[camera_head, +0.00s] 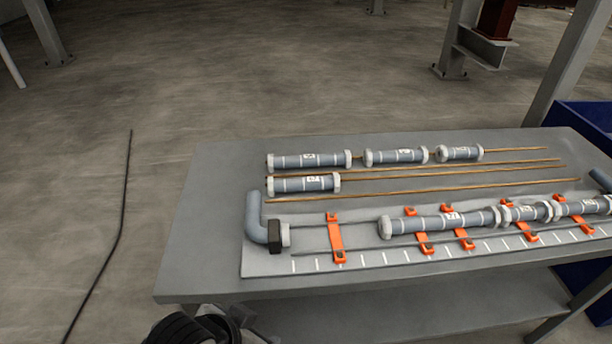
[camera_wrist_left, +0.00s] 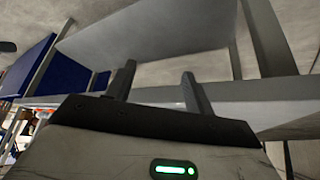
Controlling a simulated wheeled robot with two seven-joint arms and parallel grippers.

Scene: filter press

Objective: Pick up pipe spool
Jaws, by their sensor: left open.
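Several grey pipe spools with white end collars and white labels are on the table. Three lie in a back row: a long one (camera_head: 309,160) at the left, a shorter one (camera_head: 396,156) in the middle and the shortest (camera_head: 459,152) at the right. Another spool (camera_head: 303,184) lies in front of the long one. A further spool (camera_head: 440,222) sits in the rail fixture, end to end with others at the right. My left gripper (camera_wrist_left: 157,80) shows in the left wrist view with its two fingers apart and nothing between them. My right gripper is not in view.
The grey table (camera_head: 205,230) carries thin brown rods (camera_head: 420,191) and a fixture board (camera_head: 275,265) with orange clamps (camera_head: 336,238). A grey elbow pipe (camera_head: 256,218) stands at its left end. A blue cabinet (camera_head: 585,125) is behind right. A dark cable (camera_head: 123,200) lies on the floor.

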